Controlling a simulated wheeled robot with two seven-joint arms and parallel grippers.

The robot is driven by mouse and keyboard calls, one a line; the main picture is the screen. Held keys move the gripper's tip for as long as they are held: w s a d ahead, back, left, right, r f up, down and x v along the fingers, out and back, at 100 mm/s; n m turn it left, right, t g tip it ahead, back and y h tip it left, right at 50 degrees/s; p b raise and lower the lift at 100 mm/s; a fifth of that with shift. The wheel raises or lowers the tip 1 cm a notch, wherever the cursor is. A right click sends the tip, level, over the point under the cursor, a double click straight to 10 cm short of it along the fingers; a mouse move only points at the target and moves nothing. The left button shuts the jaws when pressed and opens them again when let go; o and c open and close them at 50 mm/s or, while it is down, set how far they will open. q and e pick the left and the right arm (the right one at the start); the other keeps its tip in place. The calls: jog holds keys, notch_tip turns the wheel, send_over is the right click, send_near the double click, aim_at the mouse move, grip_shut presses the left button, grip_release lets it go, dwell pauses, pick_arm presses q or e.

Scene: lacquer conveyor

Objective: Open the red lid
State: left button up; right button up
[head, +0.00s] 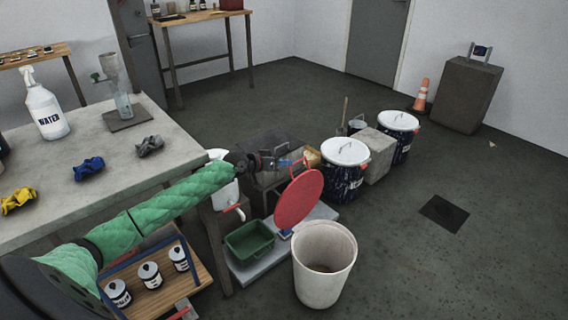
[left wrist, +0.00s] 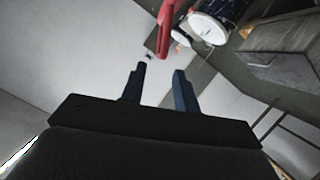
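The red lid (head: 299,199) stands steeply tilted, clear of the mouth of the white bucket (head: 322,268), with its lower edge near the bucket's back-left rim. The bucket's mouth is uncovered. My left gripper (head: 289,162) is close to the handle in the head view. In the left wrist view its two dark blue fingers (left wrist: 160,88) are apart with nothing between them, and a red part (left wrist: 166,30) lies beyond the tips. Whether the fingers touch the handle cannot be told. My right gripper is out of view.
A green bin (head: 249,243) sits on a pale platform left of the bucket. Lidded dark drums (head: 343,178) and a grey block (head: 375,155) stand behind. A grey table (head: 60,180) with a spray bottle (head: 45,108) is at left. The floor at right is mostly clear.

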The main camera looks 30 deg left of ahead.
pick_arm(q)
jog(key=shift+c, duration=0.4)
